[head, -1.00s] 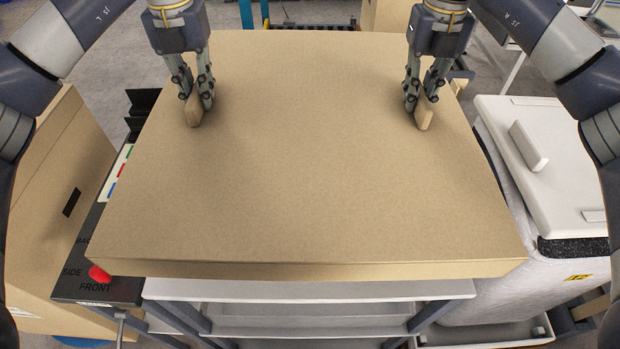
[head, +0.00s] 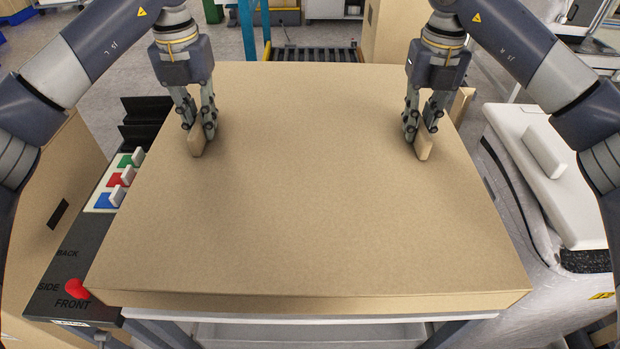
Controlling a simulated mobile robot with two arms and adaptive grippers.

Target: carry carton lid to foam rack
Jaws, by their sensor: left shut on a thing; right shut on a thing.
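The carton lid (head: 310,215) is a wide, flat brown cardboard lid with a short front side wall, and it fills the middle of the head view. Two small tan grips stand on its top. My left gripper (head: 198,140) is shut on the left grip (head: 198,143). My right gripper (head: 421,140) is shut on the right grip (head: 424,145). The lid looks roughly level, over a pale shelved rack (head: 300,332) at the bottom. Whether the lid touches it I cannot tell. I cannot tell whether this is the foam rack.
A dark panel (head: 60,285) with coloured switches and a red button (head: 77,289) lies close to the lid's left edge. A brown carton (head: 30,215) stands further left. A white padded box (head: 550,180) stands close on the right. A roller conveyor (head: 315,54) is behind.

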